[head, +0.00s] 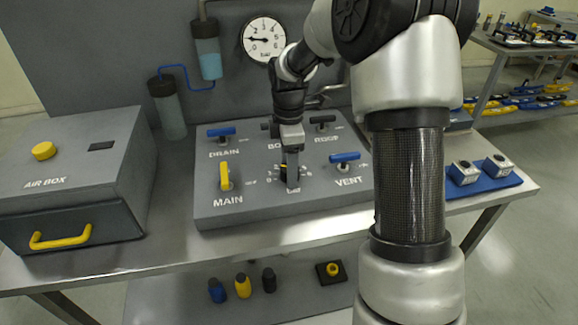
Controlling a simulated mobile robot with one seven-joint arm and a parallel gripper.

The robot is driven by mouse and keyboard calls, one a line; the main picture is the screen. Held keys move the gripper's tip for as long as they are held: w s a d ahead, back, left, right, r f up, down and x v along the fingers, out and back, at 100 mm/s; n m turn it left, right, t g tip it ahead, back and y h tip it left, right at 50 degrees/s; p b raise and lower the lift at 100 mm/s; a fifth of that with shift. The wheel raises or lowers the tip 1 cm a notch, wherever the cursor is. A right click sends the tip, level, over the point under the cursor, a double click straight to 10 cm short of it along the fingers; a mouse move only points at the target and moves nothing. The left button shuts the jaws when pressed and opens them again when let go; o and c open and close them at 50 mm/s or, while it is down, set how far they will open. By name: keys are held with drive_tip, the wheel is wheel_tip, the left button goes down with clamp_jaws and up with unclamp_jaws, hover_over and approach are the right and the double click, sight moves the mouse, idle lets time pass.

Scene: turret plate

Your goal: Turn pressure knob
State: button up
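The pressure knob (283,169) sits at the middle front of the grey turret plate (260,205), between the MAIN and VENT handles. Only a dark part of it shows, with scale marks around it and "bar" printed below. My gripper (291,183) points down right at the knob and hides most of it. I cannot tell whether the fingers are closed on the knob or only around it. The round pressure gauge (264,40) on the back panel has its black needle pointing left, toward the low end of its scale.
A yellow MAIN handle (225,176) and a blue VENT handle (345,157) flank the knob. A blue DRAIN handle (221,132) and a black handle (323,119) stand behind. The AIR BOX (75,185) is at left; a blue tray (495,184) with two blocks is at right.

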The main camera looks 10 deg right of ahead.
drive_tip(key=c, duration=1.1)
drive_tip(key=shift+o, duration=0.2)
drive_tip(key=shift+r+m, duration=0.1)
drive_tip(key=shift+m, duration=0.3)
drive_tip(key=m+p, duration=0.1)
drive_tip(key=m, duration=0.7)
drive_tip(key=shift+m, duration=0.3)
drive_tip(key=m, duration=0.4)
drive_tip(key=shift+w+p, duration=0.1)
drive_tip(key=shift+p, duration=0.25)
drive_tip(key=shift+m, duration=2.1)
drive_tip(key=shift+d, duration=0.1)
